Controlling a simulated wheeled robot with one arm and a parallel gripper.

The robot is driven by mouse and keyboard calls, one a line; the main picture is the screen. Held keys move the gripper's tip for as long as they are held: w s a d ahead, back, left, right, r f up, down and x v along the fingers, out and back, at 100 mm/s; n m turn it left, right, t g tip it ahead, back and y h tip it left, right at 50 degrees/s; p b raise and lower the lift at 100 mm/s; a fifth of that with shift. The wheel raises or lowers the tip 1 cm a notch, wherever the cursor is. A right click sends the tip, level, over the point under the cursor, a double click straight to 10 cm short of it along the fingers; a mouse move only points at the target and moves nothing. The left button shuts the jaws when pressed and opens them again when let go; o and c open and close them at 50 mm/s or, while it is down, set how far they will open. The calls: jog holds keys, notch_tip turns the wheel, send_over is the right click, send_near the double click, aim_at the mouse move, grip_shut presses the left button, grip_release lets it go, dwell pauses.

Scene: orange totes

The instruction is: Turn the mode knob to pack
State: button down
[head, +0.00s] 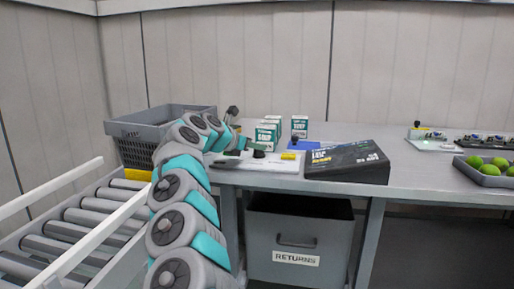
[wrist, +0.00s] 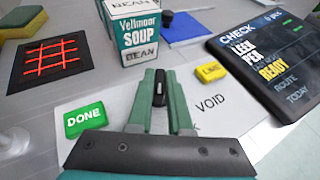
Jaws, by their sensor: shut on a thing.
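The mode knob (wrist: 160,88) shows as a narrow black piece between my gripper's fingertips in the wrist view. My gripper (wrist: 160,100) has teal fingers closed on it from both sides, above the white panel (wrist: 213,122). Most of the knob and its markings are hidden by the fingers. Beside them the word VOID is readable, with part of a letter below it; I cannot read the mode the knob points to. In the head view my gripper (head: 262,147) is low over the panel (head: 262,164) at the table's front edge.
A green DONE button (wrist: 85,121) and a yellow button (wrist: 211,72) flank my fingers. A soup carton (wrist: 142,42) stands just behind. A dark display (wrist: 270,60) lies right, and a scanner pad with a red grid (wrist: 52,61) left. A grey crate (head: 140,143) stands farther left.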

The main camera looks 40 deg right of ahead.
jog(key=shift+w+f, duration=0.1)
jog(key=shift+f, duration=0.05)
jog(key=shift+a+f, duration=0.1)
jog(key=shift+f, duration=0.2)
jog(key=shift+f, duration=0.1)
jog(key=c, duration=0.8)
grip_release()
jog(key=shift+c, duration=0.2)
jog(key=shift+b+v, duration=0.55)
jog(key=shift+v, duration=3.35)
jog(key=shift+w, duration=0.1)
